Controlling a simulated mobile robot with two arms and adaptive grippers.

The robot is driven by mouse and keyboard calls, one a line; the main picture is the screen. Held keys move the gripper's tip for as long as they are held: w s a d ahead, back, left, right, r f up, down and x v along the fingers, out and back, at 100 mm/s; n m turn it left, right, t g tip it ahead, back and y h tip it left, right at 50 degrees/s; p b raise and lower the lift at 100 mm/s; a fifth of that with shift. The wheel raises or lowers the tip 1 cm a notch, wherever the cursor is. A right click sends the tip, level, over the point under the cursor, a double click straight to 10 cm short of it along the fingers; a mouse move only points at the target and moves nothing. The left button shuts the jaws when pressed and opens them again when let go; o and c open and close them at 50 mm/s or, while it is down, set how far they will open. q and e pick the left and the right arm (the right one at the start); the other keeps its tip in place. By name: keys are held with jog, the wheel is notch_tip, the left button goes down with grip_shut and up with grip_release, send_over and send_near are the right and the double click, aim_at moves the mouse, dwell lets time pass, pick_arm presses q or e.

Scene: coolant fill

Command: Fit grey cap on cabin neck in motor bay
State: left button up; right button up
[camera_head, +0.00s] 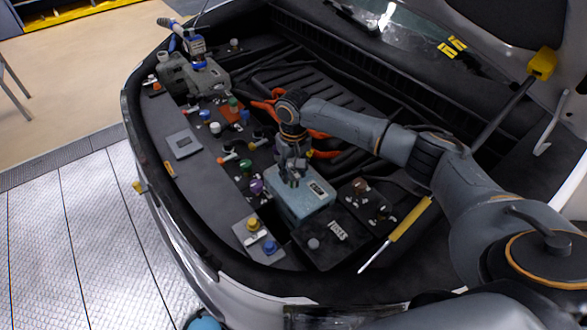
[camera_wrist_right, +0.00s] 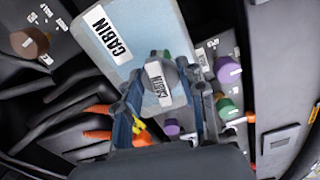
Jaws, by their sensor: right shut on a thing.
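The cabin tank is a pale blue box (camera_head: 303,203) in the motor bay. In the right wrist view the tank (camera_wrist_right: 135,28) bears a CABIN label. My right gripper (camera_head: 291,178) points down over the tank's left part. In the right wrist view the gripper (camera_wrist_right: 160,95) is shut on the grey cap (camera_wrist_right: 163,70), with a CABIN tag (camera_wrist_right: 158,86) beside it. The cap sits between the fingers at the tank's edge. The neck is hidden under the cap and fingers, so I cannot tell whether the cap is seated on it. My left gripper is out of view.
A dark FUSES box (camera_head: 333,238) stands in front of the tank. A yellow-handled tool (camera_head: 410,218) lies to the right. Purple (camera_head: 256,186), green (camera_head: 246,166), yellow (camera_head: 253,223) and brown (camera_head: 360,185) caps stand nearby. Orange hoses (camera_head: 265,105) run behind my right gripper.

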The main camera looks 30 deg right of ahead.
jog(key=shift+m+p, duration=0.4)
jog(key=shift+p, duration=0.2)
jog(key=shift+p, duration=0.3)
jog(key=shift+m+p, duration=1.4)
jog(key=shift+p, duration=0.15)
jog(key=shift+m+p, duration=0.3)
jog(key=shift+p, duration=0.15)
jog(key=shift+m+p, duration=1.5)
jog(key=shift+p, duration=0.1)
jog(key=shift+f, duration=0.1)
jog(key=shift+m+p, duration=0.3)
jog(key=shift+p, duration=0.05)
